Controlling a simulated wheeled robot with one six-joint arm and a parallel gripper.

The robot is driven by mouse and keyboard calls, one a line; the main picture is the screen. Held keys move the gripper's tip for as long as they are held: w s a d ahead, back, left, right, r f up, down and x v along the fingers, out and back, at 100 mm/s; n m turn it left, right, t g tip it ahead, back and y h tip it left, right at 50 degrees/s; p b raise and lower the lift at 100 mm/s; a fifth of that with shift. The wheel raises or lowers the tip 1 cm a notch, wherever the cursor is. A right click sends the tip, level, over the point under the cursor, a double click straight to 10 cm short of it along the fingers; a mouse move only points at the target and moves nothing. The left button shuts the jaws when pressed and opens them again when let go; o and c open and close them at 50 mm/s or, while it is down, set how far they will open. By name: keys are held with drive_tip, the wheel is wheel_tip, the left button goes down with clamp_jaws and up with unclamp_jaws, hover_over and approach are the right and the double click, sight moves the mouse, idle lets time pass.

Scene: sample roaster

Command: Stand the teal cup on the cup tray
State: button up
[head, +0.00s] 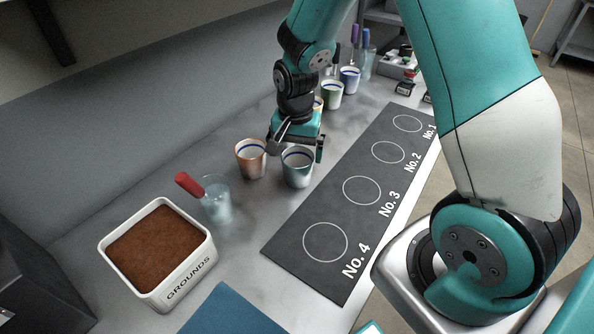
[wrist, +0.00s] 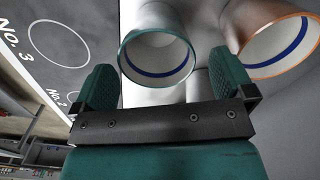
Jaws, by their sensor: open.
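The teal cup (head: 297,172) stands upright on the grey counter, between the orange cup and the dark numbered mat. It has a white inside with a blue ring, and its rim also shows in the wrist view (wrist: 157,58). My gripper (head: 296,150) is open and empty, low over the far side of the teal cup. In the wrist view its two fingers (wrist: 163,72) lie left and right of the cup's rim. I cannot tell whether they touch it. A flat blue panel (head: 230,314) is cut off at the bottom edge; I cannot tell whether it is the cup tray.
The orange cup (head: 251,160) stands close beside the teal cup. A glass with a red-handled tool (head: 216,200) and the grounds bin (head: 188,268) are nearer. More cups (head: 332,95) stand behind my gripper. The numbered mat (head: 308,273) has empty circles.

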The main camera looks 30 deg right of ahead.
sight(298, 165)
drive_tip(key=f, duration=0.5)
drive_tip(key=shift+s+d, duration=0.1)
drive_tip(key=shift+d, duration=0.1)
drive_tip(key=c, duration=1.1)
